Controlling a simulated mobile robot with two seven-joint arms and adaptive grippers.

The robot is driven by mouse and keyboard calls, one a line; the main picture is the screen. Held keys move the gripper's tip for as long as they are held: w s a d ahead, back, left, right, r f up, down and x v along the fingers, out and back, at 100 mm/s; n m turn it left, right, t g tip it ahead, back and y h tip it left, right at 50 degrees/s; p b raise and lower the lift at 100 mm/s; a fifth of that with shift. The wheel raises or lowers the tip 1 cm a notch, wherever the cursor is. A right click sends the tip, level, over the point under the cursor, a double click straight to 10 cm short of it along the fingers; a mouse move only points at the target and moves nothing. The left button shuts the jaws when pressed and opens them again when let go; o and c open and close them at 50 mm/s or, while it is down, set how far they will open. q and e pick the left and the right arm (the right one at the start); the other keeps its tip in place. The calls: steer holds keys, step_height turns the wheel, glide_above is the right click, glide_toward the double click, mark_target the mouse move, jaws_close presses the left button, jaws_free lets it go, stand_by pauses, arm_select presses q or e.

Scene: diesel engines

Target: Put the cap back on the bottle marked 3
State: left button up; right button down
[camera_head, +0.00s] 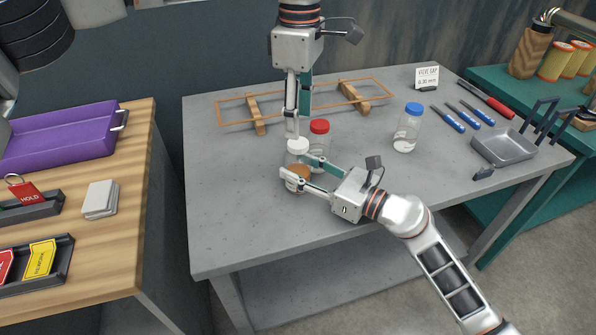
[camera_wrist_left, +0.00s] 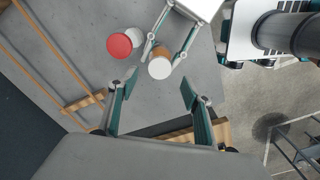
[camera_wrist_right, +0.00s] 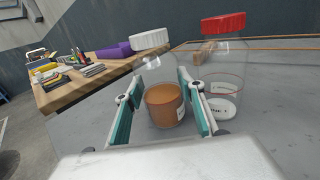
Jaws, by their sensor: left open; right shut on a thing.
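My right gripper (camera_head: 301,170) is shut around a clear bottle with brown contents (camera_wrist_right: 165,104) near the middle of the grey table. A white cap (camera_head: 298,146) is at the top of that bottle; it also shows in the right wrist view (camera_wrist_right: 150,39). I cannot tell whether it is fully seated. My left gripper (camera_head: 298,122) points down, open and empty, just above the white cap. A bottle with a red cap (camera_head: 319,127) stands close behind, and a bottle with a blue cap (camera_head: 413,109) stands farther right. I cannot read the number on any bottle.
A wire frame on wooden blocks (camera_head: 257,118) lies along the table's back. Blue-handled tools (camera_head: 450,119) and a metal tray (camera_head: 503,147) are at the right. A wooden bench with a purple tray (camera_head: 60,140) stands left. The table's front left is clear.

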mark_target(298, 142)
arm_select(q)
steer(key=n, duration=0.5)
steer(key=shift+r+n, duration=0.3)
steer(key=n, duration=0.5)
steer(key=shift+r, duration=0.35)
steer(key=n, duration=0.5)
steer(key=shift+r+n, duration=0.3)
steer(key=shift+n, duration=0.1)
steer(key=n, duration=0.4)
steer(key=shift+a+r, duration=0.1)
steer(key=shift+r, duration=0.15)
steer(key=shift+f, duration=4)
steer(key=shift+c, duration=0.3)
